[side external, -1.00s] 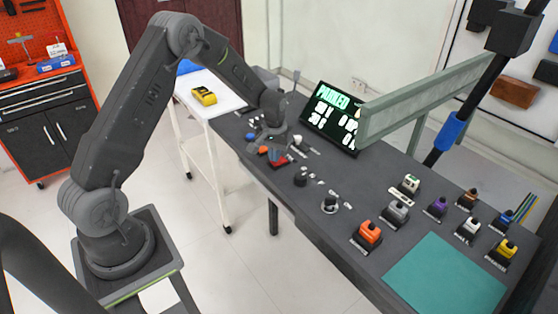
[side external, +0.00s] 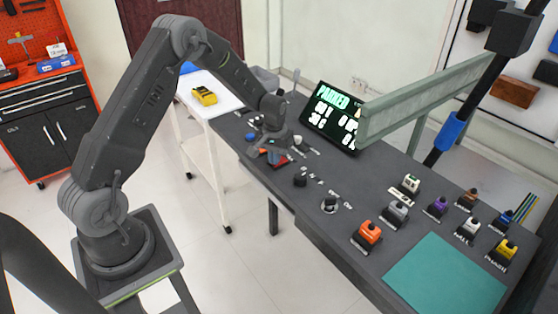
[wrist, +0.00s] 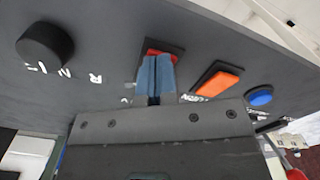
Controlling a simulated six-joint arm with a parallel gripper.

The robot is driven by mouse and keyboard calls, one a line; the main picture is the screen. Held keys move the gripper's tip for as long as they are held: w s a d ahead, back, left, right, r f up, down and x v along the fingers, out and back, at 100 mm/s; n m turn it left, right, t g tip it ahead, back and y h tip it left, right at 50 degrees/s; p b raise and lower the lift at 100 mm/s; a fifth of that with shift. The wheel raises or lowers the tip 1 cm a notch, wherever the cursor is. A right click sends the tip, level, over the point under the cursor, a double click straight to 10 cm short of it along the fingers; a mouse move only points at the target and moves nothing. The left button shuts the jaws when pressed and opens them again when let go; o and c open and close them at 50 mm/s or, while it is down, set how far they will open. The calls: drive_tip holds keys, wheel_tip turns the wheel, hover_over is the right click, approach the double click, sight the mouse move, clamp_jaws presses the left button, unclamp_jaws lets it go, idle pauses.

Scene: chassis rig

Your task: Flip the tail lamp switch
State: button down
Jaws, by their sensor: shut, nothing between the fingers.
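My gripper (wrist: 157,72) is shut and empty, with its blue-grey fingertips over a red rocker switch (wrist: 152,52) in the wrist view. The fingers hide most of this switch; I cannot tell whether they touch it. An orange rocker (wrist: 220,79) in a black frame lies just right of the fingers. Its label is partly hidden by my gripper, and I cannot read which switch is the tail lamp's. In the side external view my gripper (side external: 273,157) is low over the switch cluster at the desk's far left end, with some red showing beside it.
A blue button (wrist: 260,97) lies right of the orange rocker, and a black knob (wrist: 45,46) stands left of the fingers. The lit display (side external: 331,117) stands behind the switches. Several coloured blocks, including an orange one (side external: 367,234), stand at the desk's right.

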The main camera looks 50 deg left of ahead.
drive_tip(key=shift+r, duration=3.45)
drive_tip(key=shift+r, duration=0.15)
drive_tip(key=s+d+r+m+t, duration=0.1)
drive_tip(key=s+d+r, duration=0.35)
drive_tip(key=r, duration=0.25)
drive_tip(key=s+d+r+m+t, duration=0.1)
drive_tip(key=s+d+r+m, duration=0.1)
drive_tip(key=s+d+r, duration=0.45)
drive_tip(key=s+d+r+m+t, duration=0.1)
drive_tip(key=s+d+r, duration=0.1)
drive_tip(key=s, duration=0.5)
drive_tip(key=s+d+r+m+t, duration=0.2)
drive_tip(key=s+d+r, duration=0.1)
drive_tip(key=s, duration=0.4)
drive_tip(key=shift+s+d+r+t, duration=0.2)
drive_tip(key=shift+s+r+t, duration=0.15)
drive_tip(key=shift+r, duration=0.2)
